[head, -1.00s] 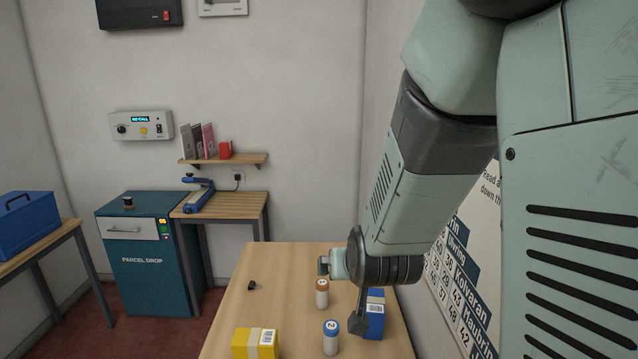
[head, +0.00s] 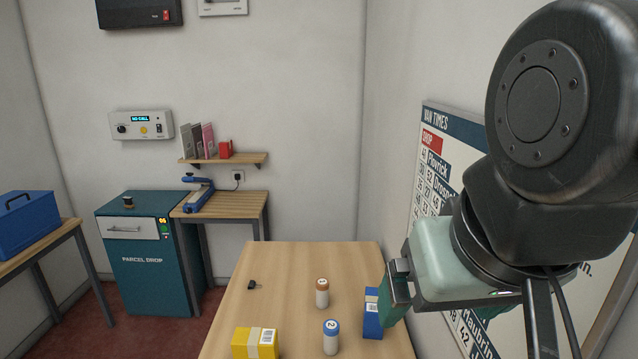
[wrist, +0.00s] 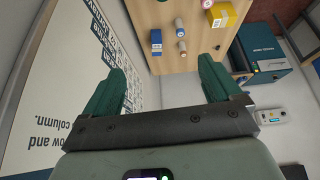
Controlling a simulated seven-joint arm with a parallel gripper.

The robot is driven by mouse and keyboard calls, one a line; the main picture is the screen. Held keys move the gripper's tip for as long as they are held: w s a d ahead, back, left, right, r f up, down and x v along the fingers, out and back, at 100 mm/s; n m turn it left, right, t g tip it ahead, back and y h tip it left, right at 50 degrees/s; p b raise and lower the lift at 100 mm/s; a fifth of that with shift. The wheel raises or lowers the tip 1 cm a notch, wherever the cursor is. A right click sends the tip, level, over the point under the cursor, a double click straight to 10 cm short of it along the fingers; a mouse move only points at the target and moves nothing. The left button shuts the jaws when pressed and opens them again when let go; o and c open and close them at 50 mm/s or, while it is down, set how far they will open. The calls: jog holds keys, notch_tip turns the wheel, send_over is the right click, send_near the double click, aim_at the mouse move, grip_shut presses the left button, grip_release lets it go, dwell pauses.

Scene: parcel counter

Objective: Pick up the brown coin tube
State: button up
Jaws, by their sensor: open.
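The brown coin tube (head: 322,293) stands upright on the table, a white cylinder with a brown cap. In the wrist view the tube (wrist: 182,47) shows beyond the fingers, right of centre. My gripper (head: 394,296) is at the right edge of the table, to the right of the tube and apart from it. Its two green fingers are spread with nothing between them, as the wrist view shows (wrist: 162,66).
A blue-capped tube (head: 331,338) stands in front of the brown one. A blue box (head: 373,318) stands between the tubes and my gripper. A yellow box (head: 247,345) lies front left, and a small black item (head: 253,285) lies at left. The table's far part is clear.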

jog(key=c, duration=0.3)
jog(key=shift+w, duration=0.1)
